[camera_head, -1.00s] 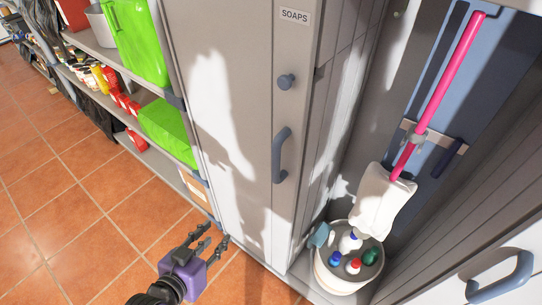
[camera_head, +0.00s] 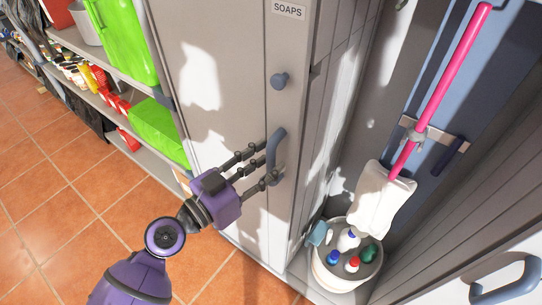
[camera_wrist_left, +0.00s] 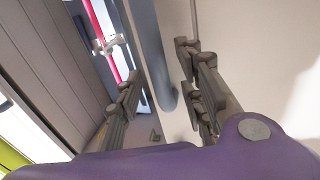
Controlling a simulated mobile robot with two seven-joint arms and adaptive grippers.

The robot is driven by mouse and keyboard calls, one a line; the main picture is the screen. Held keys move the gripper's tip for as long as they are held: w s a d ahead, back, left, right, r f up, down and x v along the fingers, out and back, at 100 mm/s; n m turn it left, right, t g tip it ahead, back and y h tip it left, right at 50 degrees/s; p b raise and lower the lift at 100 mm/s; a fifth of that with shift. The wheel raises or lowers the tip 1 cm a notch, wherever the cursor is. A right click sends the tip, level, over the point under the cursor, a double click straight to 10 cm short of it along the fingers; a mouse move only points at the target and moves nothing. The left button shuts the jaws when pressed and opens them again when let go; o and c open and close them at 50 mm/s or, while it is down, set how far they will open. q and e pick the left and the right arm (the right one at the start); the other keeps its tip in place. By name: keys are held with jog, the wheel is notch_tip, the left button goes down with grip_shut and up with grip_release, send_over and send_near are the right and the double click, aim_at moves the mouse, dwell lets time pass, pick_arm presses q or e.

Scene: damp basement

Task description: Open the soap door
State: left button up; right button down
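The soap door (camera_head: 235,60) is a tall pale panel with a "SOAPS" label (camera_head: 288,10) at its top and looks shut. In the left wrist view the handle (camera_wrist_left: 150,50) runs between the spread fingers (camera_wrist_left: 158,90), with gaps visible on both sides. The purple palm hides the lower part of that view. My right gripper is not in view.
Right of the door is an open bay with a pink-handled mop (camera_head: 440,95) and a bucket (camera_head: 335,272) holding several bottles. Another handle (camera_head: 504,280) shows at lower right. Shelves with green boxes (camera_head: 155,130) stand at left. The tiled floor (camera_head: 60,220) there is clear.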

pick_arm(q)
jog(key=shift+x, duration=0.9)
grip_shut()
